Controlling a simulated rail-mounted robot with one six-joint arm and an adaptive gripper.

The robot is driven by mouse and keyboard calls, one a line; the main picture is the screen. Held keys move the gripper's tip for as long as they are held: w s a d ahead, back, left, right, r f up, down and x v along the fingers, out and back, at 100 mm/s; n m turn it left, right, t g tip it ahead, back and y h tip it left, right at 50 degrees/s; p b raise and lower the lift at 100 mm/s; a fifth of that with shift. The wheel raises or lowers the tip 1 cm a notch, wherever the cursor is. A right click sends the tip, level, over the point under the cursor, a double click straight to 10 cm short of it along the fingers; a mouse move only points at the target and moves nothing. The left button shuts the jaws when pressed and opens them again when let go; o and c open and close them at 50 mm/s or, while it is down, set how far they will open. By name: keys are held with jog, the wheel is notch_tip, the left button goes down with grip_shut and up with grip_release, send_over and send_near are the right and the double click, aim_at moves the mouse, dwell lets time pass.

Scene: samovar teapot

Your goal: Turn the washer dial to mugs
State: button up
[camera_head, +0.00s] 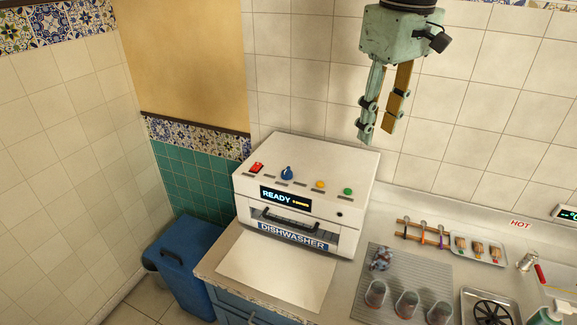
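The white dishwasher (354,170) stands on the counter against the tiled wall. Its blue dial (287,173) sits on the sloped top, between a red switch (256,167) and an orange button (320,185). The dial's exact pointing direction and any labels around it are too small to read. The display (285,198) reads "READY" with small orange text beside it. My gripper (378,136) hangs above and to the right of the machine, pointing down, apart from it. Its two fingers are spread with a gap between them and nothing in it.
A green button (348,191) is at the panel's right. Glasses (375,293) stand upside down on a grey ribbed mat (430,266) at the right. A blue bin (184,262) is on the floor at left.

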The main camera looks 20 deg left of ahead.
jog(key=w+a+f+n+g+p, duration=0.1)
jog(key=w+a+f+n+p, duration=0.25)
jog(key=w+a, duration=0.7)
jog(key=n+p, duration=0.1)
jog(key=n, duration=0.2)
send_over(287, 169)
notch_tip(287, 169, down, 8)
jog(key=shift+g, duration=0.3)
jog(key=shift+f, duration=0.15)
jog(key=shift+f+p, duration=0.3)
jog(key=shift+f, duration=6.45)
jog(key=shift+c, duration=0.6)
jog(key=c, duration=0.7)
